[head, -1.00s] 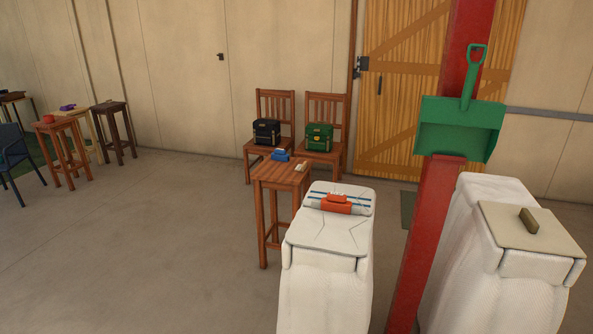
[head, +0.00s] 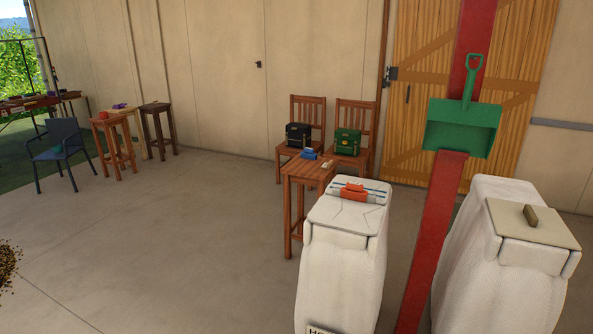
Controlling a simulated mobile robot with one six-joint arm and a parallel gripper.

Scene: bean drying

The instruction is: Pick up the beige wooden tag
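A small beige piece (head: 328,164) lies on the right part of a brown wooden stool-table (head: 300,171). It may be the beige wooden tag, but it is too small to tell. A blue item (head: 309,154) is beside it on the same top. My gripper is in no part of the head view.
A white sack (head: 345,262) with an orange item (head: 354,192) on top stands in front of the table. Another white sack (head: 475,240) bears a pale board (head: 505,218) with a brown block (head: 530,215). A red post (head: 432,235) holding a green dustpan (head: 462,128) stands between. Open floor (head: 170,240) lies left.

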